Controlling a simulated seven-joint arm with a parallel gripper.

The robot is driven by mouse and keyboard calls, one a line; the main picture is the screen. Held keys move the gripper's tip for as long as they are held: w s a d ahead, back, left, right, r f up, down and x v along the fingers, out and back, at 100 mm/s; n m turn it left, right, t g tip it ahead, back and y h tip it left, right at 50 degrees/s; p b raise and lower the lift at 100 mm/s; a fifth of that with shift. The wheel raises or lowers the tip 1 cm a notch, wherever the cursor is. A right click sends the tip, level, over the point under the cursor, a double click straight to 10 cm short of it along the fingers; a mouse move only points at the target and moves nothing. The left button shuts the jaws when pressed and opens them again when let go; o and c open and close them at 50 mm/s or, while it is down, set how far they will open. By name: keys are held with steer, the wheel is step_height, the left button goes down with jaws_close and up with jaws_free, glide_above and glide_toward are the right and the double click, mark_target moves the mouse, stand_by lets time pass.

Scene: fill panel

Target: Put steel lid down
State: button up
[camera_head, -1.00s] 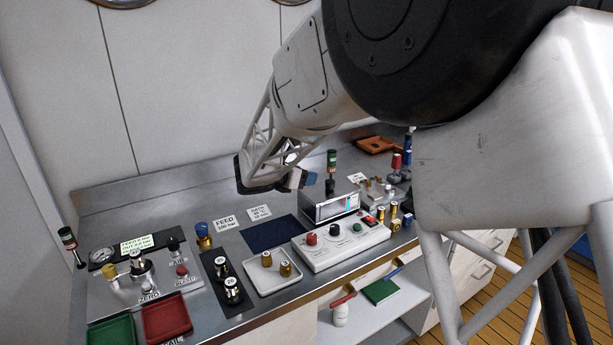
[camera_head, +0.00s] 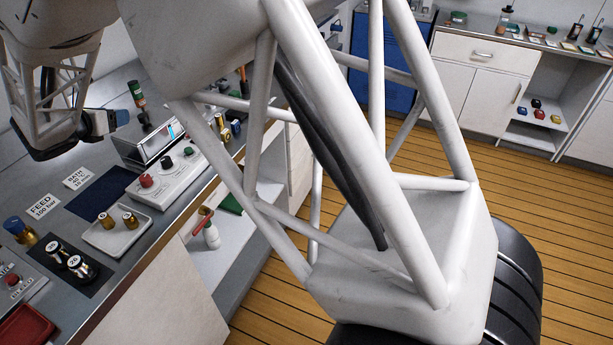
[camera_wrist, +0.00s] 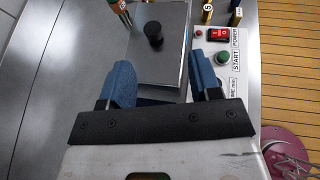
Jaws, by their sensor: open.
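The steel lid (camera_wrist: 172,62) is a flat grey plate with an upright black knob (camera_wrist: 153,34), seen in the wrist view. It lies level beyond my fingers; I cannot tell exactly what supports it. My gripper (camera_wrist: 162,72) is open, its two blue fingers spread apart with nothing between the pads. The knob shows between and a little past the fingertips, touching neither.
A white control panel (camera_head: 172,170) with coloured knobs sits beside the box; its red switch (camera_wrist: 217,35) shows in the wrist view.

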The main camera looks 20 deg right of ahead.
steer(key=s+d+r+m+g, duration=0.35)
steer(key=s+d+m, duration=0.45)
steer(key=d, duration=0.6)
steer(key=s+d+r+m+g, duration=0.35)
steer(key=s+d+m, duration=0.5)
steer(key=d, duration=0.65)
steer(key=s+d+f+m+y, duration=0.1)
steer(key=s+d+m+y, duration=0.1)
steer(key=s, duration=0.7)
steer(key=s+d+f+m+g+y, duration=0.1)
steer(key=s+d+m+y, duration=0.1)
steer(key=s+d+m, duration=0.2)
steer(key=s+d+f+m+y, duration=0.2)
steer(key=s+m, duration=0.5)
steer(key=s, duration=0.8)
steer(key=shift+d+g+y, duration=0.4)
steer(key=shift+d+y, duration=0.2)
steer(key=shift+d, duration=0.05)
steer(key=shift+w, duration=0.1)
